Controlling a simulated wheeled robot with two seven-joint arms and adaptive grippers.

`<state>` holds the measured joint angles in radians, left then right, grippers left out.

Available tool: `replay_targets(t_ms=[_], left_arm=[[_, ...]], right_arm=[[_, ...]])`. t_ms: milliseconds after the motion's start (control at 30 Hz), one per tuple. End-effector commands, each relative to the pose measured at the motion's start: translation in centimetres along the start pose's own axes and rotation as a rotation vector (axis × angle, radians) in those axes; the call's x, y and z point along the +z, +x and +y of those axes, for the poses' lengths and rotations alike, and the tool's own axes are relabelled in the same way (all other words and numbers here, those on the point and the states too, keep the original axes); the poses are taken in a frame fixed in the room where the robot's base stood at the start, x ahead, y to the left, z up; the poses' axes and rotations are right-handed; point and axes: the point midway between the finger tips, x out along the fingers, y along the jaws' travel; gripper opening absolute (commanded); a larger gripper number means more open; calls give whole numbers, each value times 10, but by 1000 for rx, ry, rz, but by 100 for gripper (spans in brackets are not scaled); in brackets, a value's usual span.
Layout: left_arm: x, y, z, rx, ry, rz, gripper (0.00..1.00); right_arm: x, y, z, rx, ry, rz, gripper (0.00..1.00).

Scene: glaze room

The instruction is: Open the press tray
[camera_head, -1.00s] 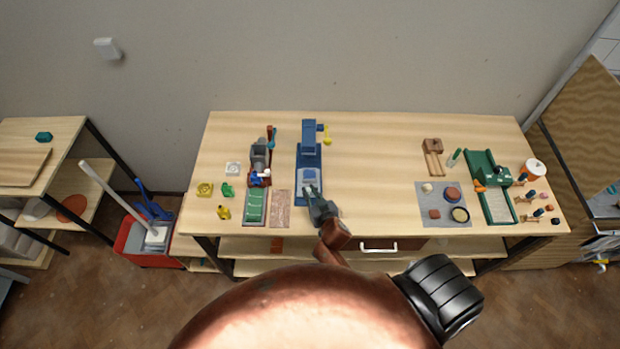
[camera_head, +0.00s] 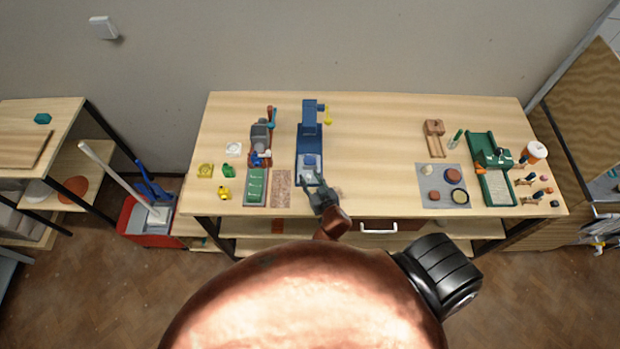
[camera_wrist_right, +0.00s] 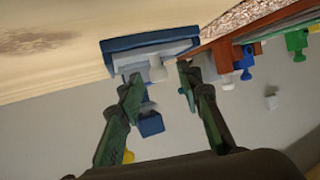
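The blue press (camera_head: 311,130) stands left of the table's middle, its upright head at the back. Its pale grey-blue tray (camera_head: 308,168) lies in the front part of the blue base. In the wrist view the tray (camera_wrist_right: 150,54) has a white knob (camera_wrist_right: 158,71) at its end. My right gripper (camera_head: 312,182) is at the press's front end. In the wrist view its fingers (camera_wrist_right: 160,75) are apart on either side of the knob; I see no clear contact. My left gripper is out of view.
A red-and-grey press (camera_head: 260,135) and a green board (camera_head: 255,187) stand close left of the blue press. A brown speckled mat (camera_head: 281,188) lies beside the gripper. A green press (camera_head: 492,158) stands far right. The table's middle right of the blue press is clear.

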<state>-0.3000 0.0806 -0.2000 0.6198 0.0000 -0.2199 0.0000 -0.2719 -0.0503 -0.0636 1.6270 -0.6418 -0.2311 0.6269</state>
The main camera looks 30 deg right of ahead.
Motion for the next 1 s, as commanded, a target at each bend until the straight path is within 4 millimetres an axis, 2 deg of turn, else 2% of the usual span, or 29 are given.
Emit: replay_targets(t_ms=[133, 233, 500, 700, 833, 1000], left_arm=[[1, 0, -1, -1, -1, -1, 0], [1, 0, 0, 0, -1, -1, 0], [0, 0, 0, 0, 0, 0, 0], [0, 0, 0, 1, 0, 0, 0], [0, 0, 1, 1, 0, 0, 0], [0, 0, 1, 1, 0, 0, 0]], right_arm=[[1, -6, 0, 0, -1, -1, 33], [1, -19, 0, 0, -1, -1, 33], [1, -75, 1, 1, 1, -2, 33], [1, -107, 0, 1, 0, -2, 33], [1, -117, 0, 0, 0, -1, 33], [0, -120, 0, 0, 0, 0, 33]])
